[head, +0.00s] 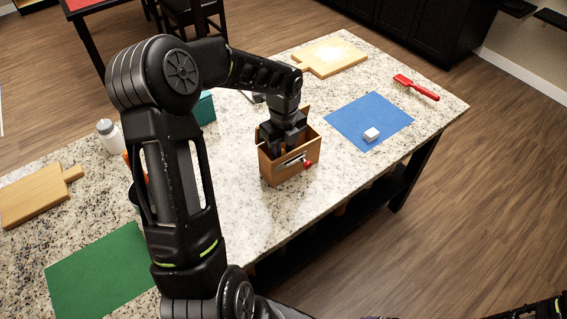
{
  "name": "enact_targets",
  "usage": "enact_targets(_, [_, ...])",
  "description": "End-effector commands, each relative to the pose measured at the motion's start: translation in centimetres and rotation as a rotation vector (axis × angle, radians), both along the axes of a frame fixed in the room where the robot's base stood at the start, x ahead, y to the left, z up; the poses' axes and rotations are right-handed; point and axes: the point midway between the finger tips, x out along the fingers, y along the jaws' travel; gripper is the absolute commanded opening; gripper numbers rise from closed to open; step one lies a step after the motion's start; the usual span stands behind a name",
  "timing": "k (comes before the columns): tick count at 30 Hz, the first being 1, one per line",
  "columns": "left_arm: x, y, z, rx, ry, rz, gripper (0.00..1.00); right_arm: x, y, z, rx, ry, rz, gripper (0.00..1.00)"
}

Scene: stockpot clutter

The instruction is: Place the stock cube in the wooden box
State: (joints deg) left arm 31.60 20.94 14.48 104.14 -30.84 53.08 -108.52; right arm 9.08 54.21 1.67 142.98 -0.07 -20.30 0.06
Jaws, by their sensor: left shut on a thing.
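The wooden box (284,176) stands open-topped near the counter's front edge, left of the mat. My left gripper (284,148) points down at the box's opening, its fingertips partly hidden by the front wall. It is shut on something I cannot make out. A metal bar with a red knob (308,164) shows at the box's front; I cannot tell if it belongs to the box.
A cutting board with pale powder (330,56) and a red brush (416,88) lie at the back. A teal container (204,109), a white bottle (109,136), another board (36,195) and a green mat (99,271) are left.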

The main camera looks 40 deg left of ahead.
Motion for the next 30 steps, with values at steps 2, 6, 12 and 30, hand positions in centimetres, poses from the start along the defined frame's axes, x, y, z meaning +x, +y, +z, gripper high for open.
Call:
enact_targets(2, [0.0, 0.0, -0.4, -0.001, 0.001, 0.000, 0.00, 0.0, 0.0, 0.0, 0.000, 0.000, 0.000, 0.91])
enact_targets(6, [-0.1, 0.0, -2.3, -0.001, 0.003, 0.000, 0.00, 0.0, 0.0, 0.2, 0.000, 0.000, 0.000, 0.91])
enact_targets(12, [0.0, 0.0, -4.2, -0.001, 0.001, 0.000, 0.00, 0.0, 0.0, 0.2, 0.000, 0.000, 0.000, 0.91])
enact_targets(30, [0.0, 0.0, -4.4, 0.000, 0.000, 0.000, 0.47, 0.0, 0.0, 0.1, 0.000, 0.000, 0.000, 0.91])
